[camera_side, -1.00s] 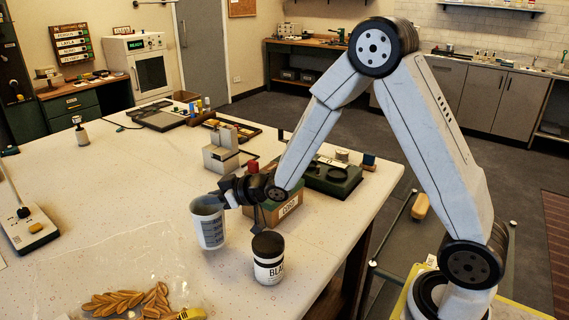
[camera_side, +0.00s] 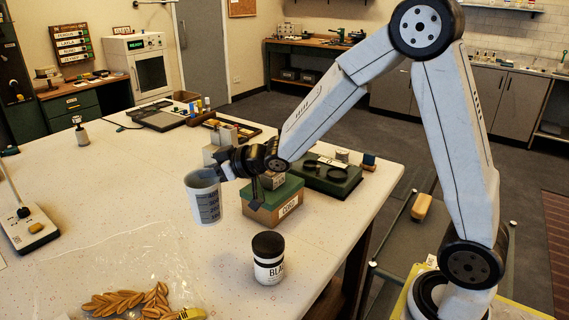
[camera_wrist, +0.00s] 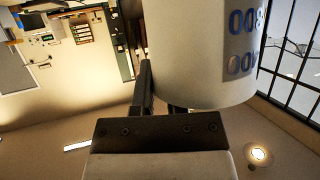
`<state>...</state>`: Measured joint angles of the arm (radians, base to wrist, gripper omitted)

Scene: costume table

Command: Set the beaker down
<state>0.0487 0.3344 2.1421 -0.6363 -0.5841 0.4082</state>
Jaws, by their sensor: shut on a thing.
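The beaker (camera_side: 203,200) is a white, upright cup with dark printed marks, over the middle of the white table (camera_side: 120,195) in the side view. My gripper (camera_side: 219,174) is shut on the beaker at its upper right side. The beaker looks held a little above the table, though its exact height is hard to tell. In the wrist view the beaker (camera_wrist: 195,45) fills the top centre, with blue numerals at its right. The gripper (camera_wrist: 158,90) reaches up to it; part of the jaws is hidden behind the beaker.
A white jar with a black lid (camera_side: 268,260) stands in front and right of the beaker. A green-topped cardboard box (camera_side: 272,207) is close on the right. A clear bag (camera_side: 150,265) with brown leaf shapes lies in front. The table left of the beaker is clear.

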